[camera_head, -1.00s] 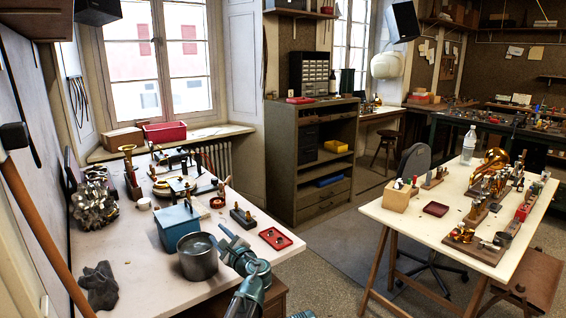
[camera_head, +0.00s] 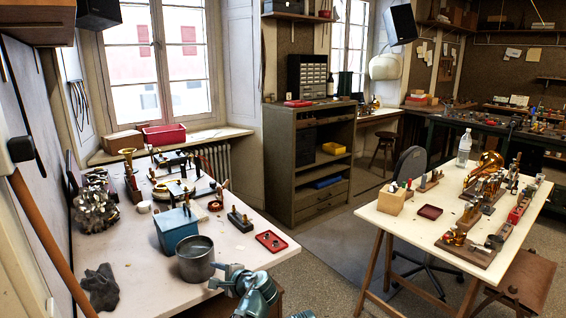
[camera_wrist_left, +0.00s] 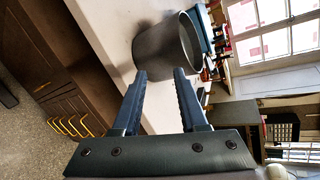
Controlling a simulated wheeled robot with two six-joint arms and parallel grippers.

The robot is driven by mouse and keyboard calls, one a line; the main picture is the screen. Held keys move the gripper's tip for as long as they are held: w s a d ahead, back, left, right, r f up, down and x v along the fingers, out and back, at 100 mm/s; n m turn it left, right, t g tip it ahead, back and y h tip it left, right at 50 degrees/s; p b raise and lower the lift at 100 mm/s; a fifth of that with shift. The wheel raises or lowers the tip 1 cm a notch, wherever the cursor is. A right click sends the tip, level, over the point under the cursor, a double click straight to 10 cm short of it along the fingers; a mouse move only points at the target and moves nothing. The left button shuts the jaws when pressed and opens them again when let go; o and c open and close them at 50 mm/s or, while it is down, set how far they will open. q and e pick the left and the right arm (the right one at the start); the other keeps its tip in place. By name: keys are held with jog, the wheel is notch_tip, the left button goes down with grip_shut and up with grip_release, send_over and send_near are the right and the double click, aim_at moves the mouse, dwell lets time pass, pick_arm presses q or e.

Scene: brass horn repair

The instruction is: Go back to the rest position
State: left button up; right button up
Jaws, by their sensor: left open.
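My left gripper (camera_head: 228,279) is at the front edge of the left workbench (camera_head: 140,262), just to the right of and nearer than a grey metal pot (camera_head: 195,262). In the left wrist view the two fingers (camera_wrist_left: 160,76) stand apart with nothing between them. The pot (camera_wrist_left: 165,52) shows past the fingertips there, and I see no contact with it.
On the left bench, a blue box (camera_head: 176,230), a red tray (camera_head: 271,241) and a dark cloth (camera_head: 99,287) lie near the pot. A pale table (camera_head: 400,219) with brass parts stands at the right. Floor shows between the two.

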pick_arm(q)
jog(key=s+d+f+n+g+h+p, duration=0.2)
jog(key=s+d+n+g, duration=0.1)
jog(key=s, duration=0.5)
jog(key=s+d+f+n+g+h+p, duration=0.2)
jog(key=s+d, duration=0.4)
jog(key=s, duration=0.3)
jog(key=s+d+f+n+g+h+p, duration=0.2)
jog(key=s+d+n+g+h, duration=0.2)
jog(key=s, duration=0.4)
jog(key=shift+s+d+n+g+p, duration=0.25)
jog(key=shift+s+n+g+p, duration=0.05)
jog(key=shift+f, duration=0.1)
